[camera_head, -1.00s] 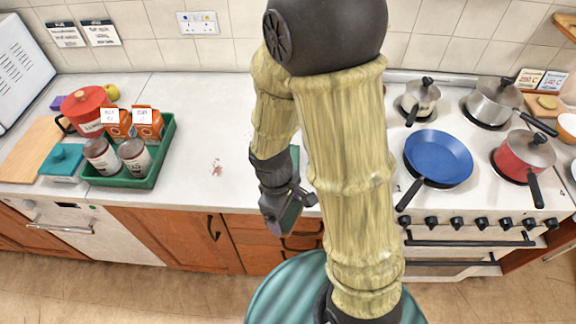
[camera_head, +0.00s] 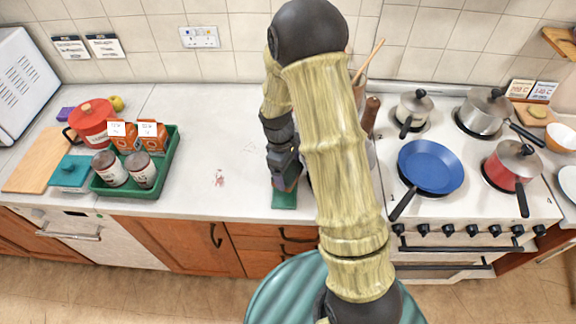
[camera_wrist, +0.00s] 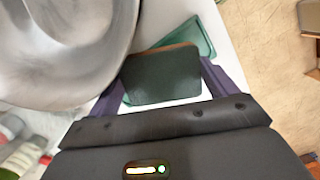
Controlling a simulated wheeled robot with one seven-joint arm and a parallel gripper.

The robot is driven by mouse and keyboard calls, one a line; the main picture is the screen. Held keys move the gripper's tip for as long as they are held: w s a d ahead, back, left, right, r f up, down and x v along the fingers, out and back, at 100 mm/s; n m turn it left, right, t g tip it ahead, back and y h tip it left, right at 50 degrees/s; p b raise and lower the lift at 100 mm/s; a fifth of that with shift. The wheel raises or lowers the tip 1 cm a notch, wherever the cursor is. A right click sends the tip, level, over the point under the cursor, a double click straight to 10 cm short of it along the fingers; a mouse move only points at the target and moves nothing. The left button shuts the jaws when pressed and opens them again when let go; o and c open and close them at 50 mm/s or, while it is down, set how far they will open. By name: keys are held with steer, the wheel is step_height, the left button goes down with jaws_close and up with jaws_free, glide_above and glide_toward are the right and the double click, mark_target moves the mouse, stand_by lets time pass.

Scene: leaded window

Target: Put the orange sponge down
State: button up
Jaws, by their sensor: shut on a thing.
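The sponge (camera_wrist: 163,78) shows in the wrist view as a block with a dark green face and a thin orange-brown edge. It lies between the purple fingers of my gripper (camera_wrist: 160,86), which is shut on it. A flat teal-green dish (camera_wrist: 200,36) shows beyond and partly behind the sponge. In the head view my gripper (camera_head: 286,180) points down just above the green dish (camera_head: 284,199) at the counter's front edge. The sponge is mostly hidden there. I cannot tell whether it touches the dish.
A large shiny metal vessel (camera_wrist: 60,45) is close on the left in the wrist view. The white counter (camera_head: 222,140) is clear left of my arm, up to a green tray (camera_head: 163,180) of jars and cartons. The stove with a blue pan (camera_head: 430,166) is to the right.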

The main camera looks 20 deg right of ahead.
mark_target(288, 171)
steer(key=shift+w+d, duration=0.3)
steer(key=shift+w, duration=0.65)
steer(key=shift+f, duration=0.1)
step_height(288, 171, down, 2)
steer(key=shift+f+p, duration=0.2)
steer(key=shift+p, duration=0.6)
steer(key=shift+f, duration=0.45)
steer(key=shift+f, duration=0.2)
steer(key=o, duration=0.9)
